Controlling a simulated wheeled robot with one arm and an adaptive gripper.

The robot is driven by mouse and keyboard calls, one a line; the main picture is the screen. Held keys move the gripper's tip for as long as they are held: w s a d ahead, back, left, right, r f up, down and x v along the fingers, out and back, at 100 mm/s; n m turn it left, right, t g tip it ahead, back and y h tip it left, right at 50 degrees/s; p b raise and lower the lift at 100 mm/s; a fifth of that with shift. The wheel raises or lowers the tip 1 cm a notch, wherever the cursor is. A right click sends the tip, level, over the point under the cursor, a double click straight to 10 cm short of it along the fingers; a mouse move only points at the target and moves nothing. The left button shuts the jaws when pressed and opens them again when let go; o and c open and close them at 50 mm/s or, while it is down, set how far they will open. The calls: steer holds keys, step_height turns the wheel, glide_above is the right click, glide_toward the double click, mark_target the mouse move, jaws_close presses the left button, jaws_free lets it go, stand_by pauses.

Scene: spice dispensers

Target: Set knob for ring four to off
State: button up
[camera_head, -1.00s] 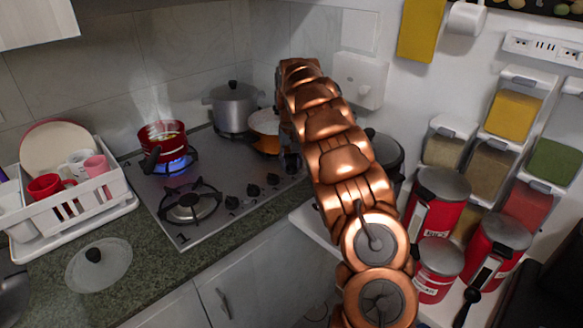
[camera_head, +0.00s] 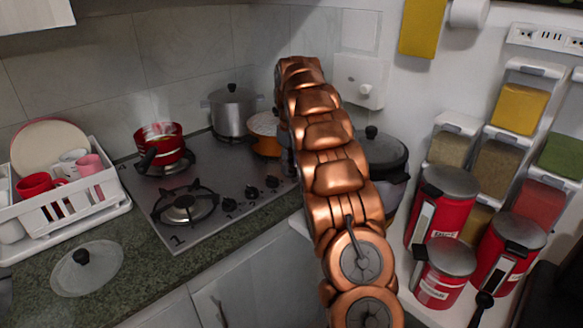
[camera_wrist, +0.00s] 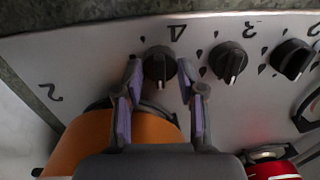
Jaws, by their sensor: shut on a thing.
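In the wrist view, my gripper (camera_wrist: 160,72) has its two purple-padded fingers on either side of a black knob (camera_wrist: 159,62), shut on it. The mark above this knob looks like an upside-down 4 (camera_wrist: 173,31). The knob's white line points down in the picture. Two more knobs stand to its right, the nearer beside a 3 mark (camera_wrist: 249,29). In the head view, my copper arm hides the held knob and most of my gripper. The gas hob (camera_head: 204,225) shows three free knobs (camera_head: 251,192). No flame shows under the red pot (camera_head: 160,145).
An orange pot (camera_head: 265,128) and a grey lidded pot (camera_head: 232,112) stand at the hob's back. A dish rack (camera_head: 75,205) and glass lid (camera_head: 88,268) lie left. Red canisters (camera_head: 441,205) and spice dispensers (camera_head: 497,168) crowd the right.

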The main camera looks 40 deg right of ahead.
steer(key=shift+n, duration=0.3)
stand_by(0.4)
steer(key=o, duration=1.2)
steer(key=shift+c, duration=0.2)
steer(key=m+p, duration=0.2)
steer(key=m, duration=0.2)
steer(key=shift+r+p, duration=0.2)
steer(key=shift+p, duration=0.1)
steer(key=m+p, duration=0.3)
steer(key=shift+m+p, duration=0.6)
steer(key=shift+p, duration=0.5)
steer(key=shift+p, duration=0.65)
